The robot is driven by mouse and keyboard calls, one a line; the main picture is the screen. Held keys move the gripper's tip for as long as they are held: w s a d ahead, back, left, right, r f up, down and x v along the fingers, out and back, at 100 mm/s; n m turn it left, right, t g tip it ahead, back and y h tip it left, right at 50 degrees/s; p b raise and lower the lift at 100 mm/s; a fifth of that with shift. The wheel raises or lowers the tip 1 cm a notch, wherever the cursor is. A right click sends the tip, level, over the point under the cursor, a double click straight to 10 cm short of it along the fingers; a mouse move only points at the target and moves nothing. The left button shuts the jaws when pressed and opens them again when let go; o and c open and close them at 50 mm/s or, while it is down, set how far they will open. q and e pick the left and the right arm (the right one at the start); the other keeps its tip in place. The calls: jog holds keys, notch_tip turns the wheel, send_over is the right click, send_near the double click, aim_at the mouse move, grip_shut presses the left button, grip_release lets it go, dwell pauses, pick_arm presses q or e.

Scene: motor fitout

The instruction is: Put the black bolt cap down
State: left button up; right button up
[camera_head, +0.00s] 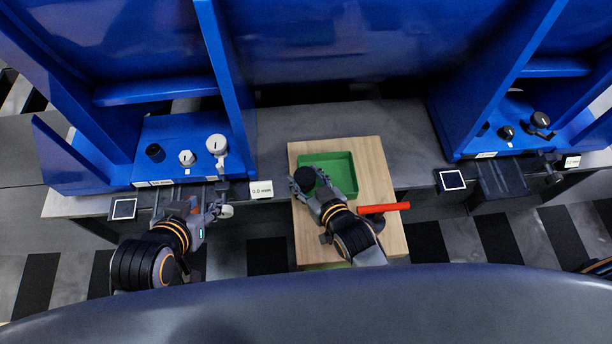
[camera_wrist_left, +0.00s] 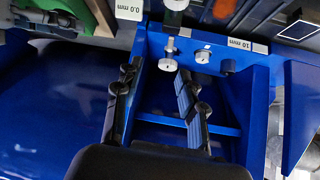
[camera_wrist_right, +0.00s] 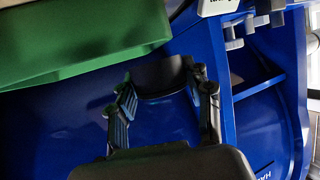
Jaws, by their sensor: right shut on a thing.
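The black bolt cap (camera_head: 305,177) is held in my right gripper (camera_head: 309,187), above the left part of the green tray (camera_head: 343,169). In the right wrist view the cap (camera_wrist_right: 161,78) is a dark round piece between the fingertips, and the green tray (camera_wrist_right: 75,40) shows at upper left. How far the cap is above the tray is hard to tell. My left gripper (camera_head: 215,205) is at the front edge of the left station. In the left wrist view its fingers (camera_wrist_left: 157,85) are apart with nothing between them.
The tray stands on a wooden board (camera_head: 377,185), with a red handle (camera_head: 384,208) at its right. The left blue station holds a black cap (camera_head: 155,152), a small white knob (camera_head: 187,158) and a larger white one (camera_head: 217,146). A "0.0 mm" label (camera_head: 261,190) stands beside the board.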

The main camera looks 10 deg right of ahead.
pick_arm(q)
jog(key=shift+w+d+r, duration=0.1)
jog(key=shift+w, duration=0.05)
pick_arm(e)
jog(key=shift+f, duration=0.25)
jog(key=o, duration=1)
pick_arm(q)
jog(key=shift+w+r, duration=0.1)
pick_arm(e)
jog(key=shift+r, duration=0.3)
pick_arm(q)
jog(key=s+a+f+g+p, duration=0.1)
jog(key=s+g, duration=0.1)
jog(key=s, duration=0.2)
jog(key=s+a+f+g+y+p, duration=0.1)
jog(key=s+a+g+p, duration=0.1)
jog(key=s, duration=0.3)
jog(key=shift+s+g+p, duration=0.25)
jog(key=shift+g+p, duration=0.05)
jog(key=shift+g, duration=0.2)
pick_arm(e)
jog(key=v, duration=1.2)
jog(key=shift+r, duration=0.4)
